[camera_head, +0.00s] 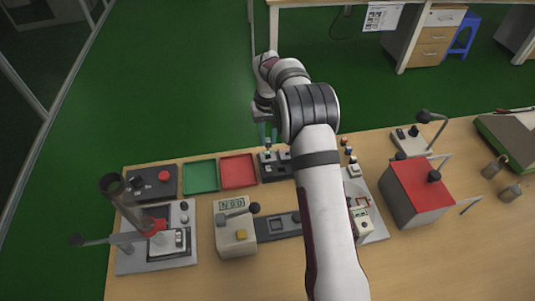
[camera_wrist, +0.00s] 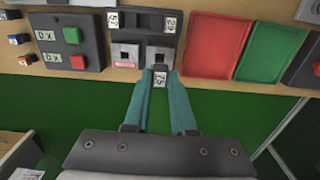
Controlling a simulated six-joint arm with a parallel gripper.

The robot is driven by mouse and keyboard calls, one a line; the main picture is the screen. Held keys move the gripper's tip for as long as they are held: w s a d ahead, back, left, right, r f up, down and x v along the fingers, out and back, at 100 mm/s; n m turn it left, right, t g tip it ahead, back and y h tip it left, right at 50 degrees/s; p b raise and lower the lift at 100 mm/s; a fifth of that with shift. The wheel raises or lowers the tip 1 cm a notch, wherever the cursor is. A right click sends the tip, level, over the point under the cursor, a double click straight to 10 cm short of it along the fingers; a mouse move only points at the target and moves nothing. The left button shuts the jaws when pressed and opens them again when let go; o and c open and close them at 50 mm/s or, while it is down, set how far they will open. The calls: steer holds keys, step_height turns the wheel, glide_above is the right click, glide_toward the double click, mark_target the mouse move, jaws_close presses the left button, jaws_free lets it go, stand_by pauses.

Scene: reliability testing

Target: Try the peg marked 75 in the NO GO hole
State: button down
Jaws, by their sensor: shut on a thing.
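My gripper (camera_wrist: 160,74) is shut on a small dark peg (camera_wrist: 159,84) with a white label; its number looks like 75 but is small. The dark gauge block (camera_wrist: 143,38) stands just beyond the fingertips in the wrist view and also shows in the head view (camera_head: 268,174). Its left face has a hole (camera_wrist: 125,54) with a red label below it, too blurred to read surely. The peg is in front of the right face, apart from the red-labelled one. In the head view my gripper (camera_head: 268,143) is at the block's far side.
A red tray (camera_wrist: 217,43) and a green tray (camera_wrist: 270,51) lie right of the block in the wrist view. A dark box with red and green buttons (camera_wrist: 68,38) stands to its left. Several small coloured pieces (camera_wrist: 18,39) lie farther left. Beyond the table edge is green floor.

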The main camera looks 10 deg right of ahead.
steer(key=shift+r, duration=0.75)
